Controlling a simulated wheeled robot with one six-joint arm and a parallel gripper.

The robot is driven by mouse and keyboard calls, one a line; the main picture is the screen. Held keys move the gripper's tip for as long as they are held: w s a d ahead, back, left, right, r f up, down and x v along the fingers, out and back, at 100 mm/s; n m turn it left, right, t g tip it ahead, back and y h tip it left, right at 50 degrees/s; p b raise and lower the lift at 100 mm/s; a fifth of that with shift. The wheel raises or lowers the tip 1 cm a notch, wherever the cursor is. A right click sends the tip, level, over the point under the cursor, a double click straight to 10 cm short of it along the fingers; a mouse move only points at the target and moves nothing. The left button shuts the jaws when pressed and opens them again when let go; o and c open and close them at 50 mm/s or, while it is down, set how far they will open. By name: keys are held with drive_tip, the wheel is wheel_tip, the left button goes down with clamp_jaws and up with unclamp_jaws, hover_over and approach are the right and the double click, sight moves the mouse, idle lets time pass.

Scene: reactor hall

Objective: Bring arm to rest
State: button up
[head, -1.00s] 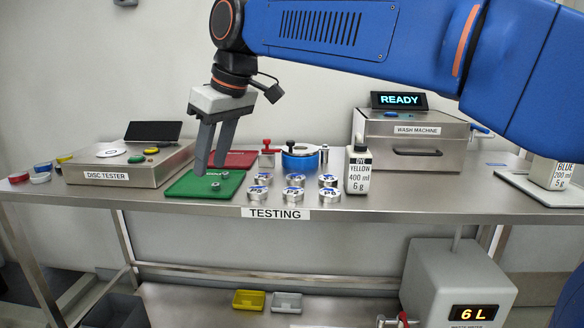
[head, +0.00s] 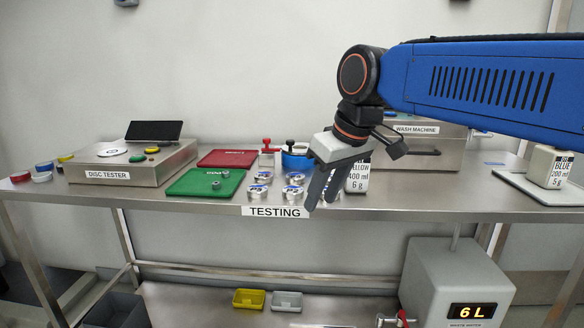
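My gripper (head: 322,188) hangs from my blue arm in the middle of the head view, fingers pointing down and slightly left. No held object shows.
Below stand a waste water box (head: 455,285) and yellow (head: 248,299) and grey trays (head: 286,301).

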drive_tip(key=s+d+f+m+h, duration=0.1)
drive_tip(key=s+d+f+m, duration=0.2)
drive_tip(key=s+d+f, duration=0.5)
drive_tip(key=s+d+f+m+t+h, duration=0.1)
drive_tip(key=s+d+f+m, duration=0.3)
drive_tip(key=s+d+f, duration=0.5)
drive_tip(key=d+f, duration=0.4)
drive_tip(key=d, duration=0.1)
drive_tip(key=shift+d+f+m+h, duration=0.3)
drive_tip(key=shift+d+f+h, duration=0.05)
drive_tip(key=shift+f+h, duration=0.05)
